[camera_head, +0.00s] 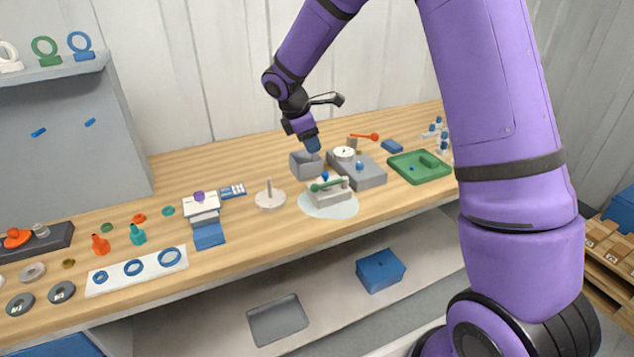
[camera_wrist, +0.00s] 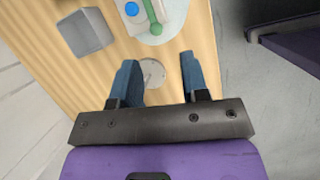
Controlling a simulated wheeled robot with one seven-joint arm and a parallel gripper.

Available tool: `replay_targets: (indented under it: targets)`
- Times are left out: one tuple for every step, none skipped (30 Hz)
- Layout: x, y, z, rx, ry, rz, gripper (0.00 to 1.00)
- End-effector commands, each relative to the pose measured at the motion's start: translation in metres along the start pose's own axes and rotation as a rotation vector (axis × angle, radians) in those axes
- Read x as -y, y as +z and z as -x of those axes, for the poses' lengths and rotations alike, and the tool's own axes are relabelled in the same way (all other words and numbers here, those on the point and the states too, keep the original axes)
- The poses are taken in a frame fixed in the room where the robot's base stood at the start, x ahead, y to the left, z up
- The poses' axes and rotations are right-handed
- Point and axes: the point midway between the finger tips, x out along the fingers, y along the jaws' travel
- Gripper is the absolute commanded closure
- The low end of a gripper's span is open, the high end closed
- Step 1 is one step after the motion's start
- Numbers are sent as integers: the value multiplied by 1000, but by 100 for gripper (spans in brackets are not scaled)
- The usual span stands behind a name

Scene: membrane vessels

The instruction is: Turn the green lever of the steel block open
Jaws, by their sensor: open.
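The steel block (camera_head: 329,196) is a light grey block on a pale round mat (camera_head: 318,211) near the front of the workbench. Its green lever (camera_head: 327,184) lies across the top, and a blue knob (camera_head: 325,175) stands beside it. In the wrist view the green lever (camera_wrist: 152,14) and the blue knob (camera_wrist: 132,9) show at the top edge, with the block partly cut off. My gripper (camera_head: 313,146) is above the bench behind the block, apart from it. In the wrist view my gripper (camera_wrist: 160,72) is open and empty, with the lever ahead of its fingertips.
A grey open box (camera_head: 305,172) stands just behind the block. A grey block with a white gauge (camera_head: 343,154) is behind to the right. A white disc with a peg (camera_head: 270,200) stands to the left, and a green tray (camera_head: 420,178) to the right.

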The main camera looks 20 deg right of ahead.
Motion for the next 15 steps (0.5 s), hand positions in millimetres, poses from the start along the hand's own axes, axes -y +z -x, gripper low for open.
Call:
replay_targets:
  targets:
    - [-6, -10, -16, 6, -12, 44, 58]
    - [-10, -14, -22, 10, -14, 69, 58]
    - [-13, -19, -31, 14, -18, 99, 58]
    - [-15, -23, -37, 16, -22, 118, 58]
    - [-17, -26, -42, 18, -24, 135, 58]
    - [-20, -29, -47, 20, -26, 155, 58]
    - [-21, -31, -50, 21, -27, 167, 58]
    - [-22, -33, -53, 22, -28, 176, 58]
    - [-22, -34, -56, 23, -30, 185, 58]
    - [-23, -35, -58, 24, -30, 190, 58]
    - [-23, -36, -59, 24, -31, 193, 58]
    - [-23, -36, -61, 24, -31, 195, 58]
    - [-23, -36, -63, 25, -31, 196, 58]
    - [-23, -36, -66, 25, -32, 196, 58]
    - [-23, -35, -70, 25, -32, 195, 58]
